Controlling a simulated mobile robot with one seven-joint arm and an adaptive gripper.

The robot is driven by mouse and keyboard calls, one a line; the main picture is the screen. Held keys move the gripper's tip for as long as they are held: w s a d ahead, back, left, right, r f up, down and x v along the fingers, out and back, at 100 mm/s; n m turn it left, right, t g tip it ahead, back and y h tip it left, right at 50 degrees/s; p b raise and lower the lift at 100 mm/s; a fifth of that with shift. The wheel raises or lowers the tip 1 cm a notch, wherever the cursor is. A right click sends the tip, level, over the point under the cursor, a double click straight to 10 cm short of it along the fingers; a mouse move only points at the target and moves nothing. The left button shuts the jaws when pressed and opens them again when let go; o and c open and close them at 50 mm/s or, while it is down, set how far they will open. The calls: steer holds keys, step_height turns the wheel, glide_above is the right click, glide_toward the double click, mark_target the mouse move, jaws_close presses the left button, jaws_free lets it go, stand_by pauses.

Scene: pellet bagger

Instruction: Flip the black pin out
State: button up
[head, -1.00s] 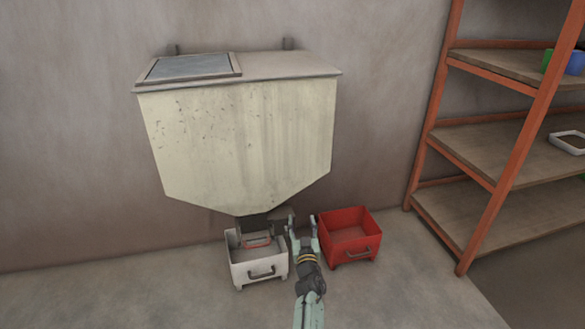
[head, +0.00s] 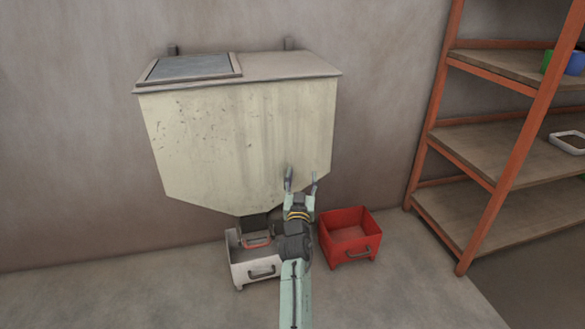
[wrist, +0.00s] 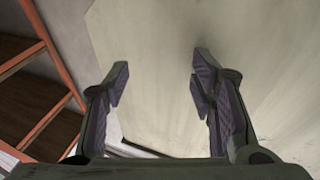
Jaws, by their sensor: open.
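I cannot make out a black pin in either view. The cream hopper (head: 240,135) hangs on the wall, with a dark outlet (head: 252,226) at its bottom and a red handle (head: 257,243) just below it. My gripper (head: 301,178) is open and empty, in front of the hopper's lower right part. My arm covers the area right of the outlet. In the wrist view, my gripper's two fingers (wrist: 158,82) stand apart, with the pale hopper face (wrist: 160,40) behind them and nothing between them.
A white bin (head: 240,272) stands under the outlet. A red bin (head: 350,248) stands to its right, near my arm. An orange shelf rack (head: 485,222) stands at the right with a few items on it. The floor at the left is clear.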

steer(key=shift+y, duration=0.4)
steer(key=shift+s+a+r, duration=0.2)
steer(key=shift+a+r, duration=0.25)
steer(key=shift+r, duration=0.3)
steer(key=shift+s+a+r, duration=0.15)
steer(key=shift+a+r, duration=0.35)
steer(key=shift+r, duration=0.3)
steer(key=shift+s+a+r, duration=0.2)
steer(key=shift+a+r, duration=0.25)
steer(key=shift+r, duration=0.3)
